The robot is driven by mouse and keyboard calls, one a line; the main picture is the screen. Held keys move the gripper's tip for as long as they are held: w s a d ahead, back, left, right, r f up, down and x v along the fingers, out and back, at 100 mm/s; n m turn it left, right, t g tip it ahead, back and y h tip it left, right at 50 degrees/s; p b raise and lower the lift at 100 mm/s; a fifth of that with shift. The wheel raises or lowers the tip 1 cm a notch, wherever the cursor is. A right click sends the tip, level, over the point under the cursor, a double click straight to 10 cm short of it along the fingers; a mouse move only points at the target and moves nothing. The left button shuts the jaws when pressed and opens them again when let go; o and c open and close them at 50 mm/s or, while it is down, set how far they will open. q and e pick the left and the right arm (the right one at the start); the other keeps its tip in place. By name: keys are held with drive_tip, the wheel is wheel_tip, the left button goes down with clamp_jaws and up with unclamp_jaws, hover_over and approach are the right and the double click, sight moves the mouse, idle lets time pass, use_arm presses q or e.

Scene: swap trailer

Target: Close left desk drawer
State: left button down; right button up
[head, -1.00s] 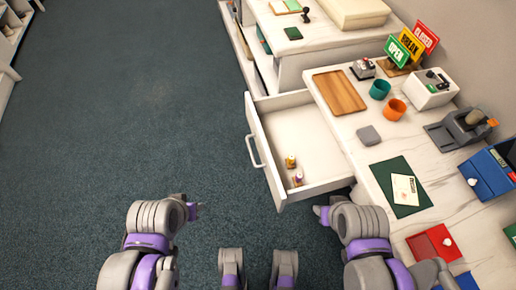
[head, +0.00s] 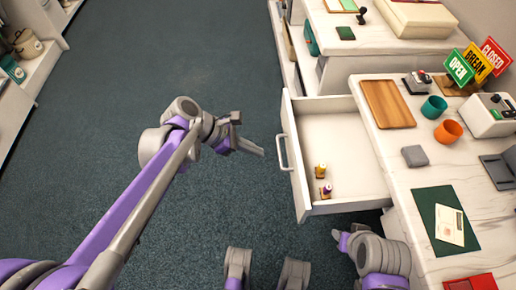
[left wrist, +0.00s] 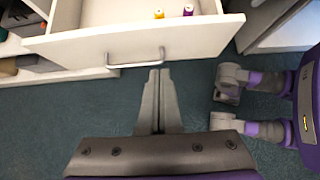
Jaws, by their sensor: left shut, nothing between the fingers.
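The white left desk drawer (head: 345,130) stands pulled out from the desk in the head view. Its metal handle (head: 284,152) is on the front panel facing left. Two small bottles with yellow and purple parts (head: 323,182) stand inside near the front. My left gripper (head: 260,153) is shut and empty, a short way in front of the handle and apart from it. In the left wrist view the shut fingers (left wrist: 158,74) point at the drawer front (left wrist: 135,42), just below the handle (left wrist: 135,62). My right arm (head: 375,252) is low near the desk; its fingers cannot be made out.
The marble desk top (head: 430,163) holds a wooden board (head: 388,104), teal cup (head: 434,107), orange cup (head: 448,131), grey block (head: 414,156) and green mat (head: 430,232). Another counter (head: 375,45) stands behind. Shelves (head: 30,75) are at the far left. The floor before the drawer is open.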

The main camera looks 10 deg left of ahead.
sight(295, 161)
use_arm(q)
drive_tip(key=x, duration=0.3)
drive_tip(key=d+r+b+x, duration=0.1)
drive_tip(key=x, duration=0.2)
drive_tip(key=b+x, duration=0.1)
drive_tip(key=x, duration=0.2)
drive_tip(key=shift+w+d+r, duration=0.2)
drive_tip(key=shift+w+d, duration=0.05)
drive_tip(key=shift+w+d+b, duration=0.15)
drive_tip(key=shift+d+b, duration=0.15)
drive_tip(key=shift+d, duration=0.2)
drive_tip(key=w+d+p, duration=0.1)
drive_tip(key=w+d, duration=0.2)
drive_tip(key=d, duration=0.8)
drive_tip(key=w+d+p, duration=0.1)
drive_tip(key=w+d, duration=0.2)
drive_tip(key=d, duration=0.7)
drive_tip(key=shift+d, duration=0.4)
drive_tip(key=shift+w, duration=0.15)
